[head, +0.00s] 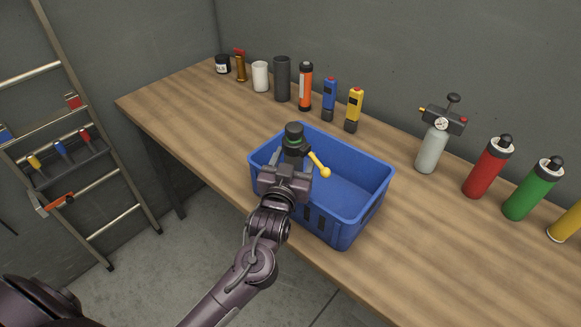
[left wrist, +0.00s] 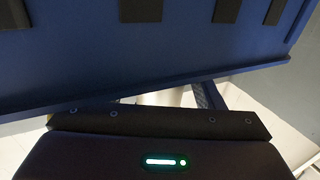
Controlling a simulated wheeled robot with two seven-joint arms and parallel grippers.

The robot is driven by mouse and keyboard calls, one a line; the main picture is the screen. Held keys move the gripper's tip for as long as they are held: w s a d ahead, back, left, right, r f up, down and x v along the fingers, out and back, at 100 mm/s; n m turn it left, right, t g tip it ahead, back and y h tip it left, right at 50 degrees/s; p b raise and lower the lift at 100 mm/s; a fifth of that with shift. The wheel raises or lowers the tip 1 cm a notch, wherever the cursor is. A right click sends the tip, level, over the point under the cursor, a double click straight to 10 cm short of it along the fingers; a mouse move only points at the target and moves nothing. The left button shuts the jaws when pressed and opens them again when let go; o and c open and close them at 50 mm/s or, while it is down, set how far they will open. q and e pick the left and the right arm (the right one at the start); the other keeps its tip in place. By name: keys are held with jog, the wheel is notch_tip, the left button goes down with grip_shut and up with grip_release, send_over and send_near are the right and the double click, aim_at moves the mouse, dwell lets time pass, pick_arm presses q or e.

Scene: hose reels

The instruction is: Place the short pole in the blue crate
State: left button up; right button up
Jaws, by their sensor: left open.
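The blue crate (head: 365,205) stands at the front edge of the wooden bench. My left gripper (head: 297,158) is over the left part of the crate and is open; its fingertips are mostly hidden behind my wrist. A short yellow pole (head: 317,161) with a round knob end shows just right of the gripper, tilted, within the crate's outline. Its other end is hidden, and I cannot tell whether it touches the gripper or the crate floor. In the left wrist view, a blue crate wall (left wrist: 150,55) with dark patches fills the top.
A row of bottles and tools, including a dark cylinder (head: 282,79) and an orange tube (head: 305,86), stands along the back. A grey gauge bottle (head: 432,148), red bottle (head: 488,168) and green bottle (head: 532,190) stand at right. A ladder (head: 90,150) leans at left.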

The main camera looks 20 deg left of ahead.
pick_arm(q)
jog(key=s+d+b, duration=0.1)
jog(key=s+b, duration=0.1)
jog(key=s, duration=1)
jog(key=shift+d, duration=0.2)
jog(key=shift+w, duration=0.1)
